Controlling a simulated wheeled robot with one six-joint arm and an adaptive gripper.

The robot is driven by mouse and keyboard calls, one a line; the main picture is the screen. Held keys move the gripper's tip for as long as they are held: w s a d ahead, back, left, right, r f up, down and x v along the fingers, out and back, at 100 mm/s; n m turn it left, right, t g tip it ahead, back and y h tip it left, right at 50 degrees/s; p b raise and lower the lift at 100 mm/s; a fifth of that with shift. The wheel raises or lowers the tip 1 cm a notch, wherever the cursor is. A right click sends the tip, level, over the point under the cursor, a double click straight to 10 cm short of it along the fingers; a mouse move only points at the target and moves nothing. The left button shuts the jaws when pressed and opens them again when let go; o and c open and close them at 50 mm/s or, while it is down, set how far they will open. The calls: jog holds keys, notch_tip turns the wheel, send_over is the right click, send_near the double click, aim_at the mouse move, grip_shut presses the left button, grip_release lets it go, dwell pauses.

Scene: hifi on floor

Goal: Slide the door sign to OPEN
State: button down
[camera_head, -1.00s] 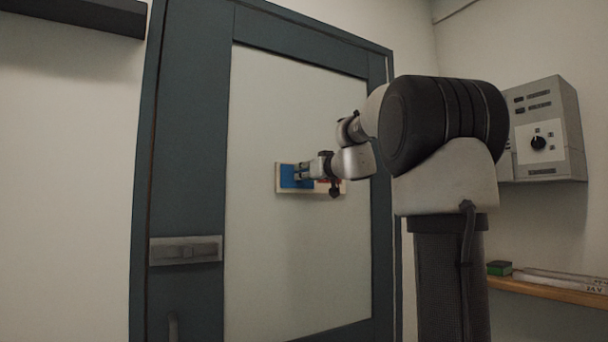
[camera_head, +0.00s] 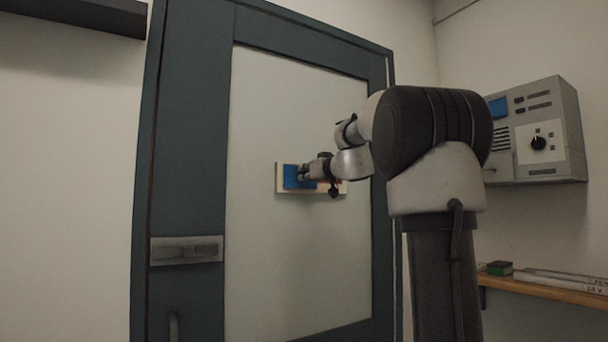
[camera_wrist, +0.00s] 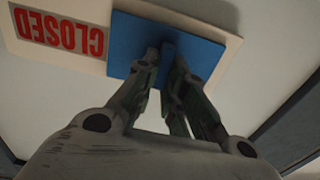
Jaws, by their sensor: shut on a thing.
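The door sign is a pale board (camera_head: 279,179) on the door's light panel, ahead of me. Its blue sliding cover (camera_head: 292,171) sits toward the left of the board in the head view, with a little red showing to its right behind my gripper. In the wrist view the blue cover (camera_wrist: 130,40) is beside the red word CLOSED (camera_wrist: 60,32), which appears upside down and fully readable. My gripper (camera_wrist: 165,65) is shut on the raised blue tab of the cover. It also shows in the head view (camera_head: 302,176). The lettering under the cover is hidden.
The dark door frame (camera_head: 185,130) surrounds the panel, with a grey latch (camera_head: 187,250) at left. A grey control box (camera_head: 550,130) with a black knob hangs on the right wall. A wooden shelf (camera_head: 550,290) below it holds a small green-topped block (camera_head: 499,268).

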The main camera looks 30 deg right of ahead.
jog(key=d, duration=1.2)
jog(key=shift+w+d, duration=0.2)
jog(key=shift+d, duration=0.1)
jog(key=c, duration=1.5)
grip_release()
jog(key=shift+d, duration=0.15)
jog(key=shift+s, duration=0.1)
jog(key=s, duration=1.2)
jog(key=shift+d, duration=0.15)
jog(key=shift+w, duration=0.1)
